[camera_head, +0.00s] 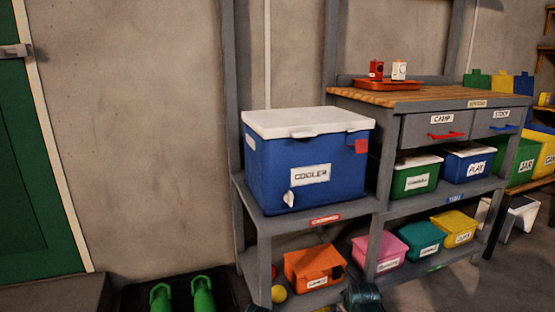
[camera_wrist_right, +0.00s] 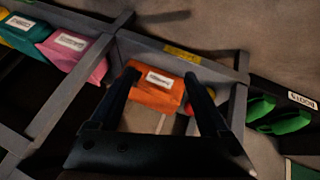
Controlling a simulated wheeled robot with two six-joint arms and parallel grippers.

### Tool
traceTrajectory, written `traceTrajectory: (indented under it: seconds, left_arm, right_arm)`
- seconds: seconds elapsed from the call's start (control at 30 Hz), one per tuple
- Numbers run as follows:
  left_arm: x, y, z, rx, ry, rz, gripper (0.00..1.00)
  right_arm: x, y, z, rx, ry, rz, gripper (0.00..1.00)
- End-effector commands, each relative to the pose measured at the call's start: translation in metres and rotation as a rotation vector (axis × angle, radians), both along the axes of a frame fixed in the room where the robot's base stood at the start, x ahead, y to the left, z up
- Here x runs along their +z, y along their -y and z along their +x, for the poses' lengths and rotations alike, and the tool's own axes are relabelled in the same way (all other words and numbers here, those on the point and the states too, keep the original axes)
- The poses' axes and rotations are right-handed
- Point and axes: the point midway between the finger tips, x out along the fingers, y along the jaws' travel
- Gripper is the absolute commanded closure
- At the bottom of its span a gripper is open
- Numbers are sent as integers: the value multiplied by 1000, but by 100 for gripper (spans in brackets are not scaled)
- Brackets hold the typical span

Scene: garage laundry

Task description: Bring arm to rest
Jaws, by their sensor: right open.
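My right gripper (camera_wrist_right: 163,80) shows in the right wrist view with its two dark fingers spread apart and nothing between them. An orange bin (camera_wrist_right: 155,95) with a white label lies beyond the fingertips, partly hidden by them. In the head view, a dark part (camera_head: 362,298) at the bottom edge, in front of the lower shelf, looks like part of my right arm; its fingers cannot be made out there. My left gripper is not in view.
A blue cooler (camera_head: 318,178) with a white lid stands on the middle shelf. The orange bin (camera_head: 313,265), a pink bin (camera_head: 380,250) and a teal bin (camera_head: 421,238) are on the lower shelf. Green boots (camera_head: 203,293) stand at bottom left. A red tray (camera_head: 372,84) is on the bench.

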Motion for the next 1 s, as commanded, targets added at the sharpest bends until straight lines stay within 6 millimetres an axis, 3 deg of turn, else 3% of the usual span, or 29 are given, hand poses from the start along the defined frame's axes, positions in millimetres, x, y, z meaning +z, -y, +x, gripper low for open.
traceTrajectory:
  seconds: [0.03,0.13,0.37,0.4,0.77,1.0]
  left_arm:
    - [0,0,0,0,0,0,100]
    - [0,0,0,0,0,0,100]
    - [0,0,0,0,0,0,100]
    - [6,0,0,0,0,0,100]
    - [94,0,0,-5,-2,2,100]
    - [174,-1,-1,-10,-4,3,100]
  right_arm:
    - [-10,-7,-21,-54,-79,49,20]
    - [-26,-17,-57,-171,-229,131,20]
    - [-42,-36,-133,-419,-515,221,20]
    - [-37,-39,-142,-449,-550,225,20]
    - [52,-80,-155,-335,-579,144,20]
    - [132,-116,-175,-236,-612,65,20]
